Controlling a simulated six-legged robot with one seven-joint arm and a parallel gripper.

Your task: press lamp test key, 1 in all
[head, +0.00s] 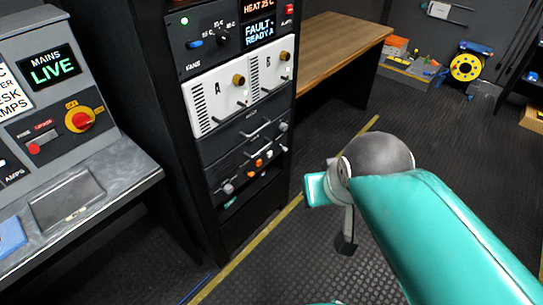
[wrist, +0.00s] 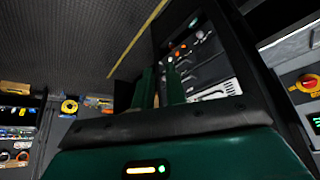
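No key with a readable lamp test label shows. The equipment rack (head: 246,215) holds a fan panel with a blue switch (head: 195,44), a black knob (head: 223,37) and a lit green lamp. A small red control (head: 290,9) sits beside the displays, which read "HEAT 25 C" and "FAULT READY A". A lower panel has small orange and pale controls (head: 258,162). In the wrist view, my gripper (wrist: 160,88) shows two green fingers with a narrow gap and nothing seen between them. It is apart from the rack. In the head view, my arm hides the fingers.
A grey desk console (head: 82,185) with a "MAINS LIVE" display (head: 52,68) and a red rotary switch (head: 82,119) stands left. A wooden bench (head: 335,38) is behind the rack. A yellow cable reel (head: 465,67) is at the back. The dark floor (head: 435,125) has free room.

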